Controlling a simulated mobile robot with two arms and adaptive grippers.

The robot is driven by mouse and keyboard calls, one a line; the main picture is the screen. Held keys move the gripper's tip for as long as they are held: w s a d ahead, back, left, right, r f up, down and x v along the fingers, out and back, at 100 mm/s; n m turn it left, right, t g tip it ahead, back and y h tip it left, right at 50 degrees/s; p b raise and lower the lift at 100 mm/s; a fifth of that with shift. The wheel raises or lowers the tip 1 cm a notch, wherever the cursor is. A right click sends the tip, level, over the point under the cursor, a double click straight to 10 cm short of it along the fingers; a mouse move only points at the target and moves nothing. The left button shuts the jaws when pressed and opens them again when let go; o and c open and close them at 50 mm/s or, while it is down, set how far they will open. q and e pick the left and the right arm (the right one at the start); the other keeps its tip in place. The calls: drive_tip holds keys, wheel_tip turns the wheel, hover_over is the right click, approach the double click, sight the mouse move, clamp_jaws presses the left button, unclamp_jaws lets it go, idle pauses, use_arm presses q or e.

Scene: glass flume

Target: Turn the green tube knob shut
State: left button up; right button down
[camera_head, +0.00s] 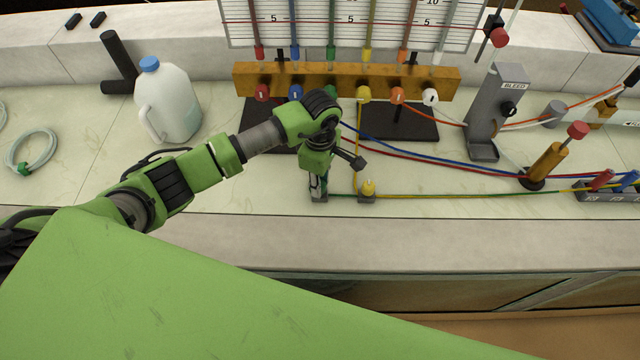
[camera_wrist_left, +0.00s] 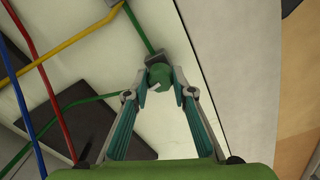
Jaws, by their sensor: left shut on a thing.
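The green tube knob (camera_wrist_left: 160,73) is in the left wrist view, a round green cap with a short pale mark on its edge. It sits at a small grey block (camera_wrist_left: 155,57) on the bench, and a green tube (camera_wrist_left: 138,27) runs from that block. My left gripper (camera_wrist_left: 160,84) is shut on the knob, one fingertip on each side. In the head view my left gripper (camera_head: 318,186) points down at the grey block (camera_head: 319,198) and hides most of the knob. My right gripper is not in view.
A yellow knob (camera_head: 368,187) on its own block stands close to the right. Behind is a wooden rail (camera_head: 245,80) with coloured knobs. Red, blue and yellow tubes cross the bench to the right. A white jug (camera_head: 172,105) stands left; the bench front is clear.

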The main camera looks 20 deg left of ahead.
use_arm(q)
drive_tip(key=shift+f+n+b, duration=0.15)
drive_tip(key=shift+n+b, duration=0.45)
drive_tip(key=shift+n, duration=0.2)
drive_tip(key=n+b, duration=0.1)
drive_tip(key=n, duration=0.2)
drive_tip(key=shift+n+b, duration=0.4)
drive_tip(key=n+b, duration=0.2)
drive_tip(key=n, duration=0.3)
drive_tip(key=n+b, duration=0.1)
drive_tip(key=n, duration=0.4)
drive_tip(key=shift+n+b, duration=0.35)
drive_tip(key=shift+n, duration=0.05)
drive_tip(key=n+b, duration=0.1)
drive_tip(key=n, duration=0.4)
drive_tip(key=shift+n, duration=0.3)
drive_tip(key=shift+r, duration=0.2)
drive_tip(key=o, duration=1.1)
